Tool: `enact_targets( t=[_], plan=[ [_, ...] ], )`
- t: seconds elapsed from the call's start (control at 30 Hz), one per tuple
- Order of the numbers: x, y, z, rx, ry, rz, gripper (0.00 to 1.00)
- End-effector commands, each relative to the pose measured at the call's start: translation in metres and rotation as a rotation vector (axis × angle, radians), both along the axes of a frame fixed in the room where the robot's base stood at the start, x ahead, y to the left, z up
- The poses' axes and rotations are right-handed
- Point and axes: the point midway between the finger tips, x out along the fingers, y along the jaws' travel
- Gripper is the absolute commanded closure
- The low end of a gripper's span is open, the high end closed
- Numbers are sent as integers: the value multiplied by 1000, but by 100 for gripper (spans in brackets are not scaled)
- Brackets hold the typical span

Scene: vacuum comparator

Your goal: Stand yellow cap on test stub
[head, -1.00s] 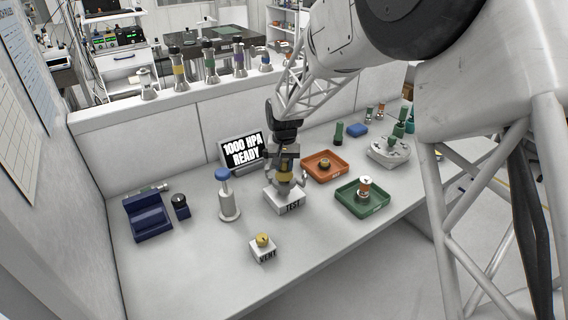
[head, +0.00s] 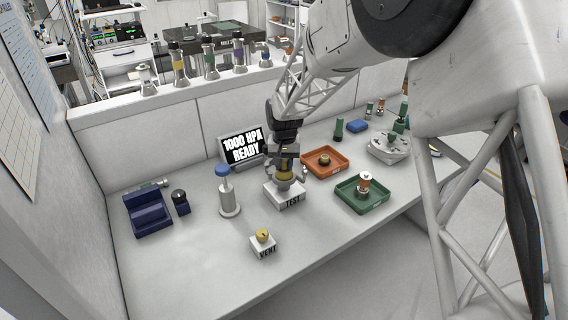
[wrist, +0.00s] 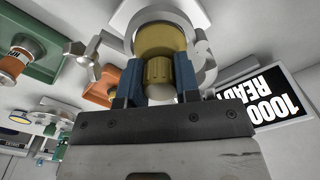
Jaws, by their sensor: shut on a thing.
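The yellow cap (wrist: 160,42) is between the blue-padded jaws of my gripper (wrist: 158,78) in the wrist view. In the head view my gripper (head: 285,160) is shut on the cap (head: 286,174), right above the white block marked TEST (head: 291,203). A metal ring-like fitting (wrist: 197,22) with clamp lugs on its sides surrounds the cap in the wrist view. The cap sits low at this fitting. Whether it rests on the stub is hidden by the jaws and fitting.
An orange tray (head: 339,168) and a green tray (head: 381,206) stand to the right. A blue-topped pump (head: 229,199) stands left, a VENT block (head: 267,252) in front. The display (head: 241,150) behind reads 1000 HPA READY.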

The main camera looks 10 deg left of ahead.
Motion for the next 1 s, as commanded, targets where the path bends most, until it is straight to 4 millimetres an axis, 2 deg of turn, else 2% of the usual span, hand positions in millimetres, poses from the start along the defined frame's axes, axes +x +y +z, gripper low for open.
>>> enact_targets(
  t=[0.87, 0.9, 1.0],
  plan=[
    [0, 0, -5, 0, 0, 0, 100],
    [0, 0, -5, 0, 0, 0, 65],
    [0, 0, -5, 0, 0, 0, 50]
  ],
)
